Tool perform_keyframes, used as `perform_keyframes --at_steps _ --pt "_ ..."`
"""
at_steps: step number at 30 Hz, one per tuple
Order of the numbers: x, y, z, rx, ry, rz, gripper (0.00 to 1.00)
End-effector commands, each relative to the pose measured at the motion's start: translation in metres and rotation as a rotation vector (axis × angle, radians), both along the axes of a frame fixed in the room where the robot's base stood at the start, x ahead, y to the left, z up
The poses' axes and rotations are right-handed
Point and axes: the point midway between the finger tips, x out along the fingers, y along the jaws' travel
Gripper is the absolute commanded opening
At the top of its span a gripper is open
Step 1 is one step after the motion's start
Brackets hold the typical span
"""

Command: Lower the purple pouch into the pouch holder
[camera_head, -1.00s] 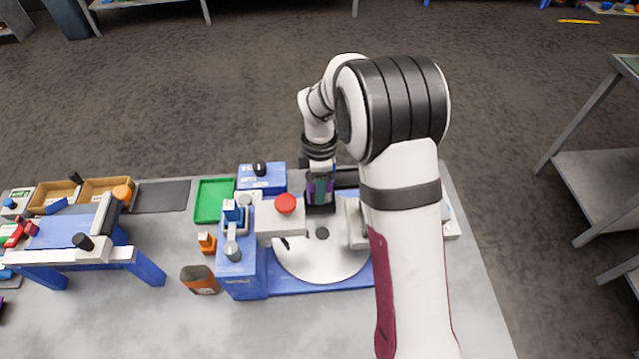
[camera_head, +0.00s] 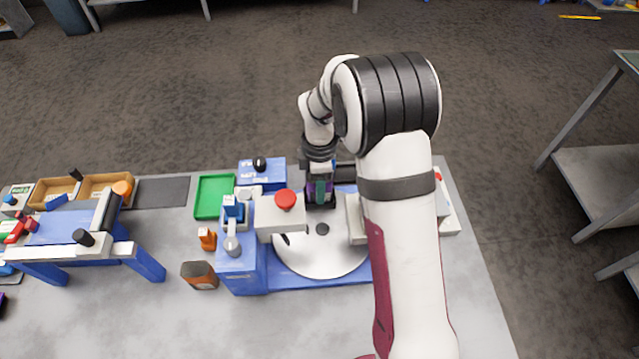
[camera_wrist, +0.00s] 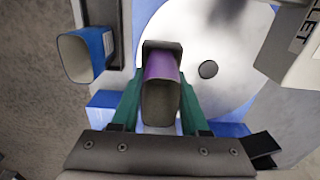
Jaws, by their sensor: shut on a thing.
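The purple pouch (camera_wrist: 160,68) is between the green fingers of my gripper (camera_wrist: 160,105) in the wrist view. My gripper is shut on it. The pouch's far end meets a dark holder (camera_wrist: 161,45) at the edge of the white round plate (camera_wrist: 225,50). I cannot tell how deep the pouch sits in it. In the head view my gripper (camera_head: 320,188) points down at the plate's back edge, with a little purple showing beside the fingers. Much of the holder is hidden by the gripper there.
A blue open box-like pouch (camera_wrist: 85,55) stands left of the gripper in the wrist view. A machine with a red button (camera_head: 285,200) stands left of the plate. A green tray (camera_head: 214,197) lies farther left. A grey block (camera_head: 355,222) sits right of the plate.

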Motion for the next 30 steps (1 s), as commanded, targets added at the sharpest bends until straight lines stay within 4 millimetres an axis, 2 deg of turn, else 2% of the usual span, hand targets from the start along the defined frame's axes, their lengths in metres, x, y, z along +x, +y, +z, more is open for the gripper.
perform_keyframes --at_steps 29,30 --pt "-0.001 0.001 -0.015 0.001 0.003 -0.002 0.00" --pt "-0.001 0.001 -0.015 0.001 0.003 -0.002 0.52"
